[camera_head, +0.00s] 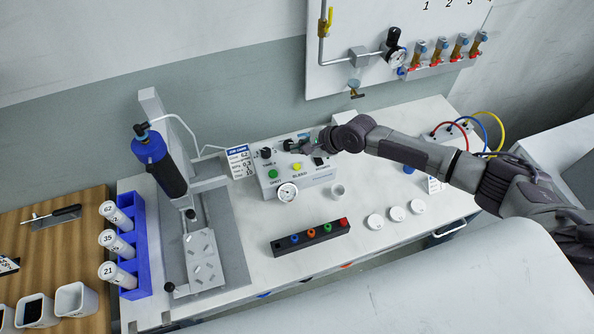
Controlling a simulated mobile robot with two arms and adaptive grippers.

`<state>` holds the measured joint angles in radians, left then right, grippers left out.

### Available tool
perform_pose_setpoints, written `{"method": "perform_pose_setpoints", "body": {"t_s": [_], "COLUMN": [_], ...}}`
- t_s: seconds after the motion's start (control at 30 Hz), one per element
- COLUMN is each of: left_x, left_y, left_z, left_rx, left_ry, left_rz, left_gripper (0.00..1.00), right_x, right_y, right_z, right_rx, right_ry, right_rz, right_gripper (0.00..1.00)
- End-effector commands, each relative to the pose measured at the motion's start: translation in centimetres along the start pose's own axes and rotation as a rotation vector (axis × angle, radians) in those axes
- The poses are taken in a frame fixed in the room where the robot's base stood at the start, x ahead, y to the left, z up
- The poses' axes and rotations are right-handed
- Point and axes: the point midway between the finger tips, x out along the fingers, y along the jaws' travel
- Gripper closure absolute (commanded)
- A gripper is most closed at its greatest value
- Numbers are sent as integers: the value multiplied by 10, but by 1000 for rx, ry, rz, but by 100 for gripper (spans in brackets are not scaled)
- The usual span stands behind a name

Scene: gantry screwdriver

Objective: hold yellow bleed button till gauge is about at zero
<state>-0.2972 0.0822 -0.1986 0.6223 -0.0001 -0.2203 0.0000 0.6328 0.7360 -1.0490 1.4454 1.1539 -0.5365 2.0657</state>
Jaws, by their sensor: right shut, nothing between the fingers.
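The control box (268,188) stands on the white bench, with the yellow bleed button (296,167) on its sloped top. A round white gauge (288,191) sits on its front; its needle is too small to read. My right gripper (306,146) is shut and empty, reaching in from the right over the back of the box. Its fingertips appear behind the yellow button and apart from it, though the height is hard to judge. A green button (272,174) and black knobs (320,162) are also on the box. My left gripper is not in view.
A gantry with a blue-black screwdriver (160,160) stands left of the box. A small cup (338,191), white discs (395,214) and a black strip with coloured caps (311,237) lie in front. A wall panel with valves (350,70) is behind.

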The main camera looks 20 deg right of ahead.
Motion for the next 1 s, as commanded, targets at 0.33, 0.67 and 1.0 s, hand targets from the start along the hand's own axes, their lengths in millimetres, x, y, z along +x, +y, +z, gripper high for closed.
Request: {"method": "perform_pose_setpoints", "body": {"t_s": [0.33,0.67,1.0], "left_x": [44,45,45], "left_y": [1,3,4], "left_z": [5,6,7], "left_rx": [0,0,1], "left_ry": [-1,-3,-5], "left_rz": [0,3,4], "left_gripper": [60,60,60], "right_x": [32,36,36], "right_y": [24,26,26], "right_z": [-23,-26,-26], "right_rx": [2,0,0], "right_ry": [-1,0,0], "right_rz": [0,-1,0], "right_gripper": [100,100,100]}}
